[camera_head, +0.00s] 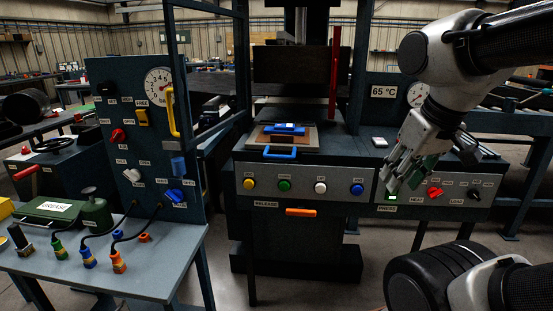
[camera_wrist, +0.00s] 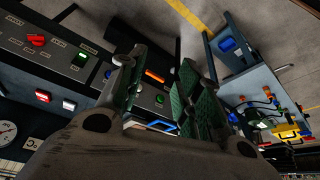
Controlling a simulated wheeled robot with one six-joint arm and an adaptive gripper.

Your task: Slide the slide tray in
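The slide tray (camera_head: 306,142) is a flat brown plate on the press bed in the head view, with a blue block (camera_head: 285,129) on it. A blue handle (camera_head: 280,153) is at its front edge, above the button panel. The handle also shows between the fingers in the wrist view (camera_wrist: 162,125), some way beyond them. My gripper (camera_head: 400,185) is open and empty, to the right of the tray, in front of the panel near the lit green PRESS indicator. Its green-padded fingers are apart in the wrist view (camera_wrist: 155,85). Whether it touches the panel cannot be told.
The panel carries several coloured buttons (camera_head: 284,185) and a red knob (camera_head: 434,191). An orange handle (camera_head: 300,212) sits below them. A red lever (camera_head: 334,72) stands upright above the bed. At left is a bench (camera_head: 170,270) with a control board and cabled plugs. Floor shows between bench and press.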

